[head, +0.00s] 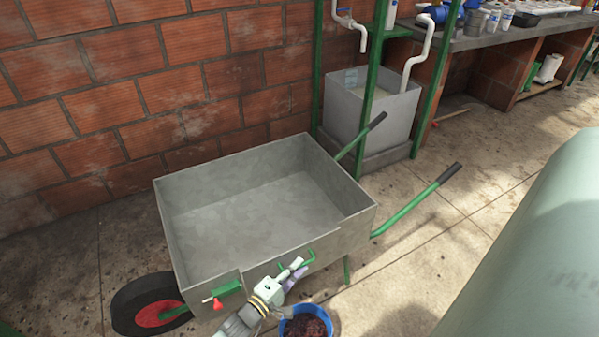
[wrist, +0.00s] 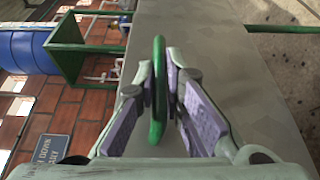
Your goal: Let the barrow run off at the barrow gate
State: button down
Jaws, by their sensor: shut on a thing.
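The grey metal barrow (head: 188,243) stands on the floor against the brick wall, its inside showing bare grey. The barrow gate (head: 325,246) is a plate on the barrow's near wall with a green handle (head: 311,258). My gripper (head: 297,268) is at this handle. In the wrist view the two fingers of my gripper (wrist: 165,85) are closed on the green handle (wrist: 158,110), one on each side. A green and red fitting (head: 222,293) sits on the near wall to the left. I cannot tell how far the gate is open.
A blue bucket (head: 307,310) with dark red matter stands below my gripper. The barrow's wheel (head: 140,306) is at left, its green handles (head: 410,210) point right. A grey tank (head: 375,115) stands behind. Open floor lies to the right of the barrow.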

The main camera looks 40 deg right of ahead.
jog(key=shift+w+d+r, duration=0.15)
jog(key=shift+w+r, duration=0.15)
jog(key=shift+w, duration=0.35)
jog(key=c, duration=1.7)
grip_release()
jog(key=shift+f, duration=0.1)
jog(key=a, duration=0.4)
jog(key=s+a, duration=0.1)
jog(key=a, duration=0.3)
jog(key=s+a, duration=0.1)
jog(key=a, duration=0.3)
